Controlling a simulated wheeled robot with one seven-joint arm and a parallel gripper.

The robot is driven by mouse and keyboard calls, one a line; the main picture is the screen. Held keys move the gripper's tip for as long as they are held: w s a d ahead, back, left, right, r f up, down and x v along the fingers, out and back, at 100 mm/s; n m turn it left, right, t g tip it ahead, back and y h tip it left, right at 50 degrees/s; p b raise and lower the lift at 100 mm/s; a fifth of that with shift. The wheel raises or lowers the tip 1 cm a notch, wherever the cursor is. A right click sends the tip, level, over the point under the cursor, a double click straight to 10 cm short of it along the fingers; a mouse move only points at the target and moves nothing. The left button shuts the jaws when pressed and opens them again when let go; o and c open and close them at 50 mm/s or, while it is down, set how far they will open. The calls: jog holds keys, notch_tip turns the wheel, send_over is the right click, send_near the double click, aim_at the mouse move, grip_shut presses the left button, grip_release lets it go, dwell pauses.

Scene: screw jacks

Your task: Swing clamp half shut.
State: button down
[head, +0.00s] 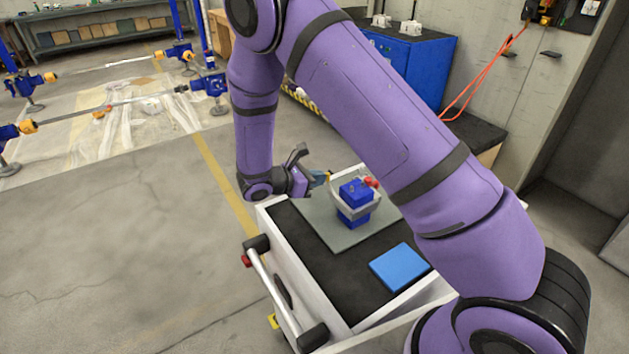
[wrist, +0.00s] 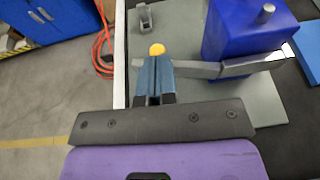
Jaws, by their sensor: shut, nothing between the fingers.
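The swing clamp is a grey bar (wrist: 235,67) running across the front of a blue block (wrist: 237,30) in the wrist view. In the head view the blue block (head: 355,192) stands on a grey mat (head: 322,227), with the grey bar around it and a red knob (head: 371,182) at its upper right. A yellow ball tip (wrist: 157,49) shows just beyond my fingertips. My gripper (wrist: 154,68) is shut and empty at the bar's left end. Whether it touches the bar is unclear. My gripper (head: 322,179) is left of the block in the head view.
The mat lies on a black-topped cart (head: 310,260) with a front handle (head: 285,295). A flat blue pad (head: 400,267) lies at front right. A small grey bracket (wrist: 145,18) sits at the mat's edge. A blue cabinet (head: 415,65) stands behind. Floor at left is open.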

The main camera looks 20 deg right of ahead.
jog(key=m+g, duration=0.1)
jog(key=g, duration=0.1)
jog(key=d+m+g, duration=0.1)
jog(key=m+g, duration=0.1)
jog(key=d+m+g, duration=0.1)
jog(key=shift+w+d+m+g, duration=0.25)
jog(key=shift+w+m+g, duration=0.05)
jog(key=shift+w+g, duration=0.1)
jog(key=m+g, duration=0.1)
jog(key=d+m+g+y, duration=0.1)
jog(key=g, duration=0.1)
jog(key=shift+s+d+m, duration=0.1)
jog(key=shift+d+m, duration=0.1)
jog(key=shift+m, duration=0.2)
jog(key=shift+s+d+m+g+y, duration=0.4)
jog(key=shift+d+m+g+y, duration=0.3)
jog(key=shift+d+g, duration=0.1)
jog(key=shift+s+d+m+g+y, duration=0.4)
jog(key=shift+d+m+g+y, duration=0.2)
jog(key=shift+d+m+g, duration=0.15)
jog(key=shift+s+d, duration=0.1)
jog(key=shift+s, duration=0.05)
